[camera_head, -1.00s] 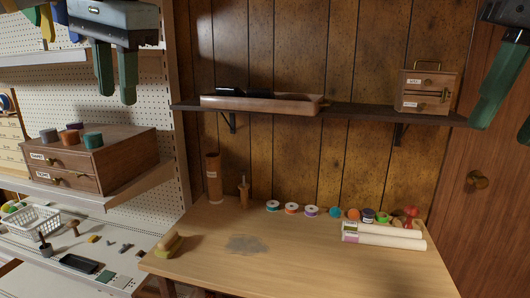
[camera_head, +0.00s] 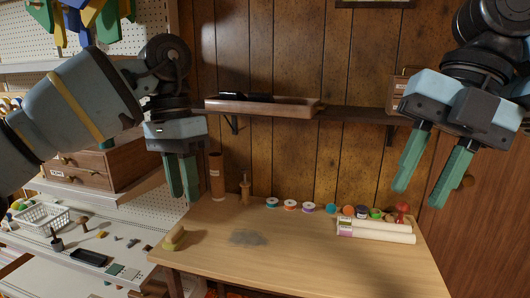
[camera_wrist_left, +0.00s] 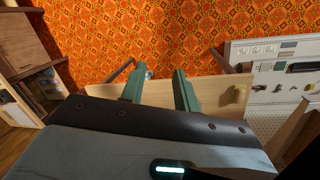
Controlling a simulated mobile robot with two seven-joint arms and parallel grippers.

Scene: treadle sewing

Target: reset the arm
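My left gripper (camera_head: 182,176) hangs fingers-down in the head view, in front of the shelf unit and left of the wooden table. Its two green fingers are a little apart with nothing seen between them. In the left wrist view its fingers (camera_wrist_left: 158,88) stand clearly apart and empty above the table edge. My right gripper (camera_head: 424,180) is at the upper right of the head view, pointing down and left, above the table's right side. Its green fingers are spread with nothing between them.
The wooden table (camera_head: 310,258) bears thread spools, white rolls (camera_head: 375,230) and a brown cylinder (camera_head: 217,176). A wall shelf (camera_head: 350,113) holds a wooden tray (camera_head: 262,106) and a small drawer box partly hidden by my right gripper. A drawer chest (camera_head: 80,170) stands behind my left arm.

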